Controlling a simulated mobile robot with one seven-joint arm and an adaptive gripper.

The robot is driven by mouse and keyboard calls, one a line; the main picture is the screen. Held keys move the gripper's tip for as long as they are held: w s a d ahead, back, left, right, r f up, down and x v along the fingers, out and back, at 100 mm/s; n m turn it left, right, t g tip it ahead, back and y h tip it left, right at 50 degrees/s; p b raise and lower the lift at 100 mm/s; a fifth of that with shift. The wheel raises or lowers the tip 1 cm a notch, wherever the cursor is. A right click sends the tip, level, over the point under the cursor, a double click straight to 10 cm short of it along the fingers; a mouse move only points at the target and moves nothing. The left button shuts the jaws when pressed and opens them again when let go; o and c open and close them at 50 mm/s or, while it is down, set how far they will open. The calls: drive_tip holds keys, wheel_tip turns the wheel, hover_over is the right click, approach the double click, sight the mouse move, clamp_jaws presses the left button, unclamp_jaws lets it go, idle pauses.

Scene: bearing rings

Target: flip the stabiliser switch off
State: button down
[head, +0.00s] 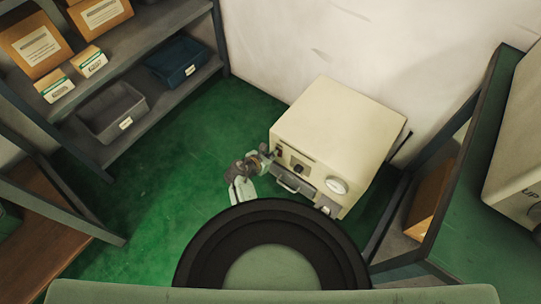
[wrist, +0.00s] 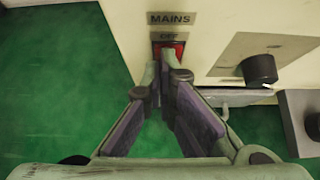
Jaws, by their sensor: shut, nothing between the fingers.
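The stabiliser (head: 335,125) is a cream box standing on the green floor against the white wall. In the wrist view its front panel (wrist: 205,25) carries a MAINS label (wrist: 171,18) and an OFF label (wrist: 169,36). A red switch (wrist: 172,50) sits just below OFF, its lower part hidden by my fingertips. My gripper (wrist: 165,70) is shut and empty, its tips right at the switch; I cannot tell whether they touch it. The head view shows my gripper (head: 266,154) at the box's front left. The rocker's position cannot be made out.
A black knob (wrist: 258,69) and a metal handle (wrist: 235,97) are right of the switch. A round gauge (head: 337,185) is farther right. Shelving with a grey bin (head: 112,112) and a blue bin (head: 178,62) stands left. Floor (head: 165,165) left of the box is clear.

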drive_tip(key=shift+r+p, duration=0.75)
drive_tip(key=shift+p, duration=0.25)
drive_tip(key=shift+s+a, duration=0.1)
drive_tip(key=p+v, duration=0.2)
drive_tip(key=v, duration=1.1)
drive_tip(key=shift+r, duration=0.15)
